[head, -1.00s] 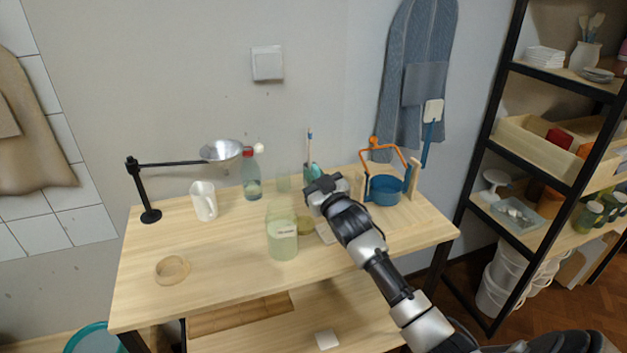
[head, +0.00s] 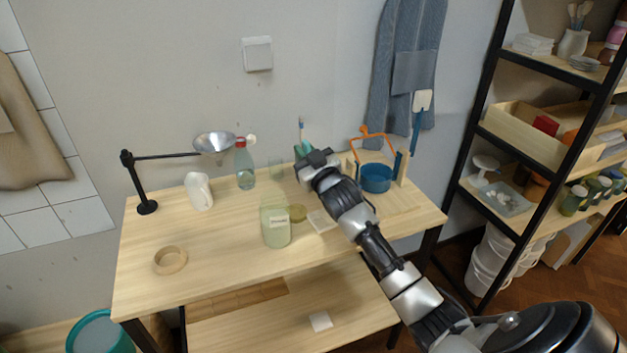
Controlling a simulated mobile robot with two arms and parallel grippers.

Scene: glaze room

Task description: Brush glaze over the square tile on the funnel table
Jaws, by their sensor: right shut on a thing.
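The square tile (head: 322,221) lies flat and pale on the funnel table (head: 215,275), right of a small round olive dish (head: 297,213). My right gripper (head: 303,150) is over the back of the table, behind the tile. It is shut on a brush (head: 301,126), whose thin blue-and-white handle sticks up behind it. My wrist hides the jaws and the brush's lower part. A labelled pale green jar (head: 276,226) stands left of the dish. The metal funnel (head: 214,142) sits in a black stand at the back left. My left gripper is not in view.
A white jug (head: 199,191), a red-capped bottle (head: 244,167) and a clear glass (head: 276,168) stand along the back. A blue pot (head: 377,178) in a wooden frame is at the right. A wooden ring (head: 170,260) lies front left.

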